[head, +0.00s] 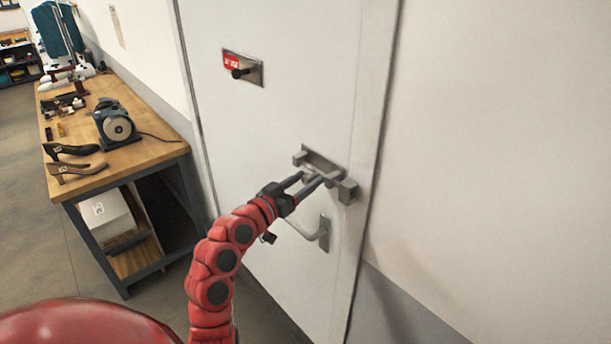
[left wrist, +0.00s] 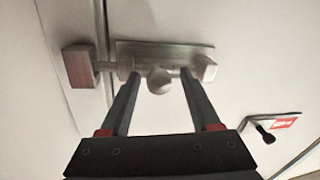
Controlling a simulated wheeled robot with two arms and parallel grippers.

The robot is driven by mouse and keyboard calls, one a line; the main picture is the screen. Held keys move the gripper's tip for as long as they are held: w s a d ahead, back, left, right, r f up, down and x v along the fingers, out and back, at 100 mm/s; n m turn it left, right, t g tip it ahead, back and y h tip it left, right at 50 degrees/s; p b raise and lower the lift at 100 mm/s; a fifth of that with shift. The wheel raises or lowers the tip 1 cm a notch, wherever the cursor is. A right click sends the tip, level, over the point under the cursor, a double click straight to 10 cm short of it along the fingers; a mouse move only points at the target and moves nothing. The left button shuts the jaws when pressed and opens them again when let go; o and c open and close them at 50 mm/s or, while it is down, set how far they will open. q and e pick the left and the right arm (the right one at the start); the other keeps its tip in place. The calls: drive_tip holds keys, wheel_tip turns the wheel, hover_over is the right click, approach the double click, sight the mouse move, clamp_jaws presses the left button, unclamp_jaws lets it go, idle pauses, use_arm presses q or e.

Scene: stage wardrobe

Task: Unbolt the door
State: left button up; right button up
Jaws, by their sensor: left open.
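A white door (head: 275,130) fills the middle of the head view. A grey metal slide bolt (head: 318,160) is mounted near its right edge, with a catch block (head: 347,191) at the frame side. In the left wrist view the bolt plate (left wrist: 165,50) shows with its round knob (left wrist: 159,80), and the bar reaches across the door gap to the catch block (left wrist: 80,65). My left gripper (head: 315,180) is open at the bolt, its fingers on either side of the knob in the left wrist view (left wrist: 157,80). I cannot tell whether they touch it. My right gripper is not in view.
A door handle (head: 324,233) sits just below the bolt. A red-labelled latch plate (head: 243,68) is higher up on the door. A wooden workbench (head: 150,155) with a grinder (head: 116,125) and shoes (head: 75,170) stands at left. Bare wall lies right of the door.

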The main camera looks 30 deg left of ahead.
use_arm(q)
drive_tip(key=shift+w, duration=0.1)
clamp_jaws()
idle(0.3)
idle(1.1)
